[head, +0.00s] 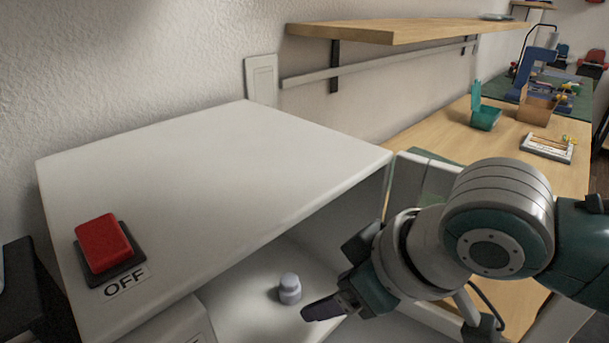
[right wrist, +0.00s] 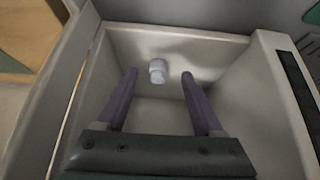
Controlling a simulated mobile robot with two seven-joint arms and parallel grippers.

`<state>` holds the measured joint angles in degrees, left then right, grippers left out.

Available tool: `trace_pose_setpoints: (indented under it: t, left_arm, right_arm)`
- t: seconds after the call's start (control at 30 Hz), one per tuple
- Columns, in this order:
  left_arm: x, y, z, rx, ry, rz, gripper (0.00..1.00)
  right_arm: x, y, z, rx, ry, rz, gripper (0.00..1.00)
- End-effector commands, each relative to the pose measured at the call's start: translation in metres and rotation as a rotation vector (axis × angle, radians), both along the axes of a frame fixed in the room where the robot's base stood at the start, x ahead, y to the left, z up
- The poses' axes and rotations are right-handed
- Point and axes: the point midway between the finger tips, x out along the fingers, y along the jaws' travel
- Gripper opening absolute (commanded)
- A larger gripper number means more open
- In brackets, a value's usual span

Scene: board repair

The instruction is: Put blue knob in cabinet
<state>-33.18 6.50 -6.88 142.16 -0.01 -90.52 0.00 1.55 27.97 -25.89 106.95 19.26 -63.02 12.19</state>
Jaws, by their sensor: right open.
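The pale blue-grey knob (head: 290,288) stands upright on the floor inside the open white cabinet (head: 215,160). In the right wrist view the knob (right wrist: 157,71) shows beyond and between the two fingertips. My right gripper (head: 325,290) reaches into the cabinet's open front from the right. It is open and empty, with its fingers apart and pointing toward the knob, and it does not hold it. In the head view only one finger shows clearly. My left gripper is in neither view.
A red switch (head: 102,243) marked OFF sits on the cabinet's top at the left. The top overhangs the inside space. A wooden workbench (head: 440,135) behind carries a teal open box (head: 484,118) and other items. A wooden shelf (head: 400,30) hangs above.

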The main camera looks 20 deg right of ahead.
Motion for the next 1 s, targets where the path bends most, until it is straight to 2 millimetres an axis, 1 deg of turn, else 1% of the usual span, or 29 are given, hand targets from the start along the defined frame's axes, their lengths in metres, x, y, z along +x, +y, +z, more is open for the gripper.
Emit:
trace_pose_setpoints:
  t: [0.03,0.1,0.2,0.3,0.43,0.5,0.57,0.67,0.7,0.77,0.9,1.0]
  left_arm:
    - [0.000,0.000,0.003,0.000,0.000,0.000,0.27]
    - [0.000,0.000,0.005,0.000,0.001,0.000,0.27]
    - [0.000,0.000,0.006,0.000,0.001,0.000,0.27]
    - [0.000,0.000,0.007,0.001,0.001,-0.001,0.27]
    - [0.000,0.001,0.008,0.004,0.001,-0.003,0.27]
    - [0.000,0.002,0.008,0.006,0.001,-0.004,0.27]
    - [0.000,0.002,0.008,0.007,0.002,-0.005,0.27]
    - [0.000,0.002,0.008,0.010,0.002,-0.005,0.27]
    - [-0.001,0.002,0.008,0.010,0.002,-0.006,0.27]
    - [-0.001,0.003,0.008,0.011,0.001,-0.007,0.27]
    - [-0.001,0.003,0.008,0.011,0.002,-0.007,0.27]
    - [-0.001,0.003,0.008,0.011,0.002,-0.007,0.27]
  right_arm:
    - [-0.014,-0.005,0.001,-0.002,0.004,0.001,0.69]
    - [-0.028,-0.010,0.000,-0.002,0.003,0.002,0.69]
    - [-0.046,-0.016,0.000,-0.002,0.002,0.000,0.69]
    - [-0.059,-0.021,0.000,-0.001,0.002,0.000,0.69]
    - [-0.068,-0.024,0.000,0.000,-0.001,0.000,0.69]
    - [-0.073,-0.023,0.001,0.001,0.001,0.000,0.69]
    - [-0.079,-0.018,0.003,0.001,0.011,-0.006,0.69]
    - [-0.096,-0.008,0.012,-0.012,0.045,-0.030,0.69]
    - [-0.105,-0.006,0.017,-0.023,0.067,-0.048,0.69]
    - [-0.118,-0.008,0.023,-0.041,0.104,-0.080,0.69]
    - [-0.148,-0.017,0.034,-0.077,0.195,-0.151,0.69]
    - [-0.160,-0.022,0.037,-0.092,0.232,-0.178,0.69]
